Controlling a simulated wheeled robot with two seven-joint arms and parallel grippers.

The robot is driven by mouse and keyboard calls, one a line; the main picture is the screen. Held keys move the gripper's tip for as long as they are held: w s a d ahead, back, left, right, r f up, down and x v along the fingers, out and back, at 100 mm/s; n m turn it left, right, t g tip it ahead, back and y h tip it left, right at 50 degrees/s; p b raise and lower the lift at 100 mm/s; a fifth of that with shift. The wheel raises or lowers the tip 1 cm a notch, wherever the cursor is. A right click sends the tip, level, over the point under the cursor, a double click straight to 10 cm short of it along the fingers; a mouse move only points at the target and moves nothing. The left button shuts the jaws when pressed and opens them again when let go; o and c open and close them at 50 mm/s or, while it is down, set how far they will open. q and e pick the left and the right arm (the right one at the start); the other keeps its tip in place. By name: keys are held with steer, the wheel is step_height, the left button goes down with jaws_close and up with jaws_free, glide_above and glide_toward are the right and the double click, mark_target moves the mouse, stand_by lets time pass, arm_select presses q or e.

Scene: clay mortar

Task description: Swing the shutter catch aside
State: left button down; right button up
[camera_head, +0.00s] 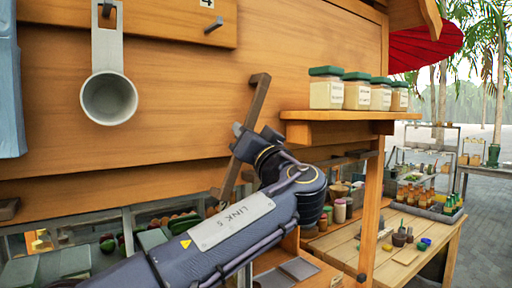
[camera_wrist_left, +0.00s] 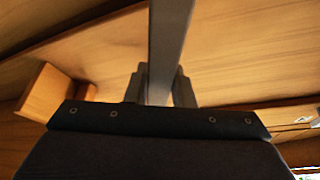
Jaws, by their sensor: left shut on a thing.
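The shutter catch (camera_head: 257,100), a long flat brown-grey bar, lies tilted against the wooden panel in the head view, its top end leaning right. In the left wrist view the bar (camera_wrist_left: 168,45) runs down between the two fingers. My left gripper (camera_head: 239,132) is shut on the bar near its middle, and its fingers (camera_wrist_left: 159,88) flank the bar in the wrist view. My wrist hides part of the bar's middle, and its lower end shows left of my arm. My right gripper is in neither view.
A metal cup (camera_head: 109,97) hangs from the panel at the upper left. A wooden shelf (camera_head: 340,115) with several green-lidded jars (camera_head: 326,88) juts out right of the catch. A wooden counter (camera_head: 400,255) with small items stands lower right.

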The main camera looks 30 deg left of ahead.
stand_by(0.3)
arm_select(q)
steer(key=c, duration=1.2)
jaws_free()
steer(key=shift+s+a, duration=0.1)
steer(key=shift+s, duration=0.05)
steer(key=shift+c, duration=0.2)
steer(key=b+v, duration=0.3)
steer(key=v, duration=0.5)
steer(key=shift+r, duration=0.1)
